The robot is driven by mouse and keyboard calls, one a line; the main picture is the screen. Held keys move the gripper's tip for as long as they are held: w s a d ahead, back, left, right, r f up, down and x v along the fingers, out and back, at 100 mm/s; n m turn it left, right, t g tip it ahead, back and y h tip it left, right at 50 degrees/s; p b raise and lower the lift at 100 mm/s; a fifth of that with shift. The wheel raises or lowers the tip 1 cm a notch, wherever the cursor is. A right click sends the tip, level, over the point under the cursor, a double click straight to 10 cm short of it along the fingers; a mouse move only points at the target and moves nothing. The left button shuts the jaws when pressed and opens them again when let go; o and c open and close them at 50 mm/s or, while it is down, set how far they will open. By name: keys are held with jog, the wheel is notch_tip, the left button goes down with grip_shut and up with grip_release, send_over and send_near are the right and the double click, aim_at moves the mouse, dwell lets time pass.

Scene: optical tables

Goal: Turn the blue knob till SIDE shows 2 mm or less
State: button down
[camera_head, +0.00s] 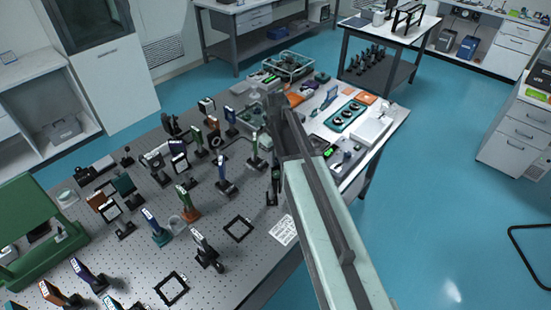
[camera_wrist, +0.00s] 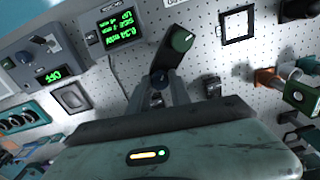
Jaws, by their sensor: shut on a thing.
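In the wrist view the blue knob (camera_wrist: 158,79) sits at the lower end of a dark tilted mount (camera_wrist: 180,45) with a green-marked round face. My gripper (camera_wrist: 160,88) has its two grey fingers on either side of the knob, shut on it. A grey readout box (camera_wrist: 115,29) stands at the upper left with several lines of green text. The text is upside down and too small for me to read the SIDE value surely. In the head view my arm covers the knob and fingers.
A second grey box (camera_wrist: 52,76) with a green number stands left in the wrist view. A black square frame (camera_wrist: 237,25) lies at the upper right. In the head view many posted optics crowd the perforated table (camera_head: 240,270), left of my arm. Blue floor (camera_head: 450,200) is open at right.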

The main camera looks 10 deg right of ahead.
jog(key=shift+n, duration=0.3)
dwell(0.4)
jog(key=c, duration=1.2)
grip_release()
notch_tip(320, 180, up, 8)
jog(key=p, duration=0.8)
jog(key=shift+f, duration=0.1)
